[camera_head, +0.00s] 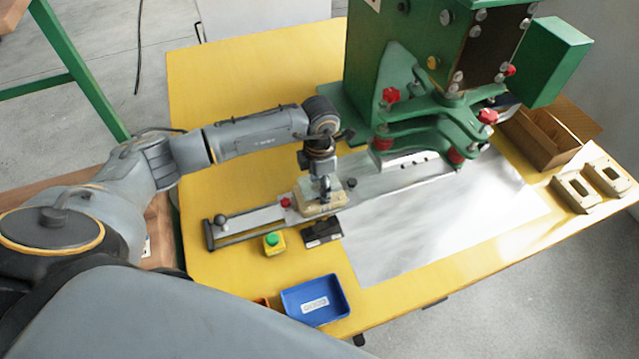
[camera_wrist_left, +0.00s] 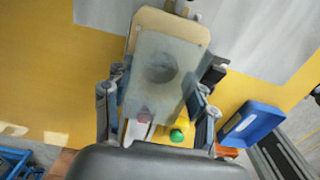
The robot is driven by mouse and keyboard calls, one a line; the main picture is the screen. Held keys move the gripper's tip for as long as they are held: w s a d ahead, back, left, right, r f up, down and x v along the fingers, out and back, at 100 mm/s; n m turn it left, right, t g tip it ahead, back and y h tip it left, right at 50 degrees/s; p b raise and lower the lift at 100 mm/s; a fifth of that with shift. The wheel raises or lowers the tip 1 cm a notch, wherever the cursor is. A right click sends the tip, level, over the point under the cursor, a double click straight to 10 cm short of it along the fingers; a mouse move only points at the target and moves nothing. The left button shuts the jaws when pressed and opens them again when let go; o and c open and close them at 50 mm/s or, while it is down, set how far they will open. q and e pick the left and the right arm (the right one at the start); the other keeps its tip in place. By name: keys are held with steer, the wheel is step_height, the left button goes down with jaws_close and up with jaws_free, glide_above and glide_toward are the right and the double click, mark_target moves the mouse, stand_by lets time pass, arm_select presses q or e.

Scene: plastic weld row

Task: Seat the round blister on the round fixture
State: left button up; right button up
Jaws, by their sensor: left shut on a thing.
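In the left wrist view the round blister (camera_wrist_left: 158,68) is a clear, see-through sheet with a round dark shape at its middle. My left gripper (camera_wrist_left: 157,108) is shut on its near end, one finger on each side. The blister lies over the round fixture (camera_wrist_left: 191,27), a beige block with rounded corners; I cannot tell whether it touches or sits flush. In the head view the fixture (camera_head: 322,208) is on the metal slide rail, with my left gripper (camera_head: 326,194) right above it. My right gripper is not in view.
A green press (camera_head: 410,60) stands behind the rail (camera_head: 385,175). A green button on a yellow box (camera_head: 273,243), a blue tray (camera_head: 315,300) and a small black block (camera_head: 322,232) are near the front. Two beige fixtures (camera_head: 576,191) and a cardboard box (camera_head: 540,140) are at right.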

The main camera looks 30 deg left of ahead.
arm_select(q)
steer(key=shift+f+b, duration=0.3)
steer(key=shift+f, duration=0.05)
steer(key=shift+r, duration=0.1)
stand_by(0.5)
steer(key=o, duration=1)
steer(key=c, duration=0.4)
steer(key=shift+c, duration=0.2)
steer(key=shift+r, duration=0.1)
steer(key=shift+r+p, duration=2.15)
steer(key=shift+r, duration=1.25)
